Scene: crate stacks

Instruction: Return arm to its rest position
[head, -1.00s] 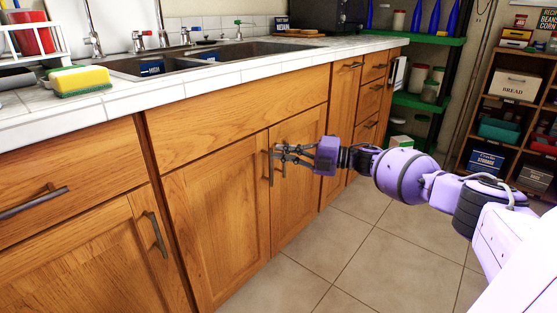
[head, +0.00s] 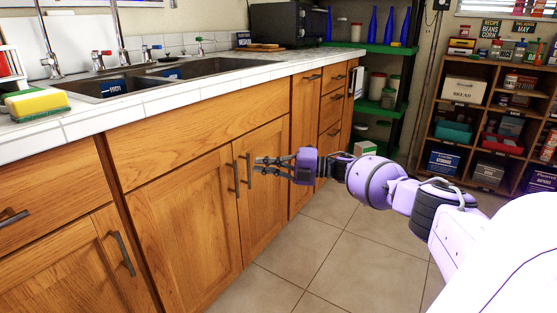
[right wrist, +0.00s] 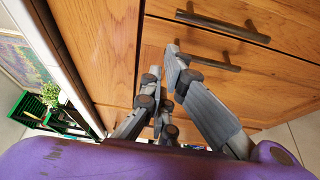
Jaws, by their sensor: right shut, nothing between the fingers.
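My right arm (head: 374,182) is purple and white and reaches in from the right of the head view. My right gripper (head: 259,165) is shut and empty, in front of the right door of the wooden sink cabinet (head: 200,205). Its fingertips lie just right of the two upright door handles (head: 241,175) in the picture, apart from them. In the right wrist view the dark grey fingers (right wrist: 167,62) are close together with wood fronts and bar handles (right wrist: 208,55) behind them. My left gripper is not in view.
A white tiled counter (head: 185,95) with a sink (head: 165,80) and a yellow-green sponge (head: 36,104) runs above the cabinets. A green-shelved rack (head: 378,110) and a wooden shelf unit (head: 462,105) stand at the back. The tiled floor (head: 335,255) beside the cabinets is clear.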

